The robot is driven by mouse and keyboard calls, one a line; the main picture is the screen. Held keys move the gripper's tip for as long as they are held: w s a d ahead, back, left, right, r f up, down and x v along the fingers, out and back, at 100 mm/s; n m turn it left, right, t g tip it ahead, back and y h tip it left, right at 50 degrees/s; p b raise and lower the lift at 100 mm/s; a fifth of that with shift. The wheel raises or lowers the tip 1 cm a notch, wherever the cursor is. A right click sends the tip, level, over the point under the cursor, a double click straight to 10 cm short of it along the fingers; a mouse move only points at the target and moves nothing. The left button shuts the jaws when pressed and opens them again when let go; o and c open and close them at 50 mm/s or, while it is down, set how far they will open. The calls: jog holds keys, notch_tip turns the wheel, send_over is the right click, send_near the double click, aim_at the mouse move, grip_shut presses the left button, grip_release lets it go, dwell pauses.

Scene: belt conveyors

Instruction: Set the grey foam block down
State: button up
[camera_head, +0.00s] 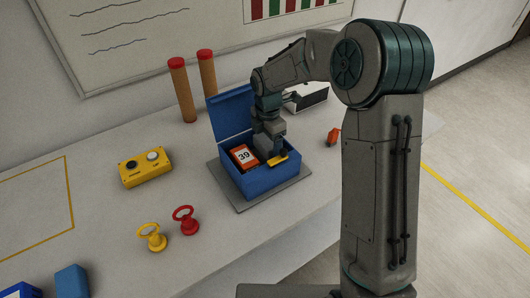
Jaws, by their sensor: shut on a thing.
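My gripper (267,146) points down into an open blue box (262,188) with its lid raised at the back. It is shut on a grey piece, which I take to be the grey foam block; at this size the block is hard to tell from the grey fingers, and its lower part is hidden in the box. I cannot tell whether it touches the box floor. An orange-red item marked 39 (243,157) lies in the box, left of my gripper. A yellow piece (278,160) shows at the box's front right rim.
The box stands on a grey mat (241,206). A yellow button box (145,168) is to its left, yellow (152,238) and red (185,221) ring-topped pieces in front. Two red-capped brown cylinders (182,92) stand behind. A small orange object (333,136) lies right. The yellow-outlined area (35,210) is clear.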

jog(key=shift+f, duration=2.35)
jog(key=shift+f, duration=0.2)
jog(key=o, duration=0.7)
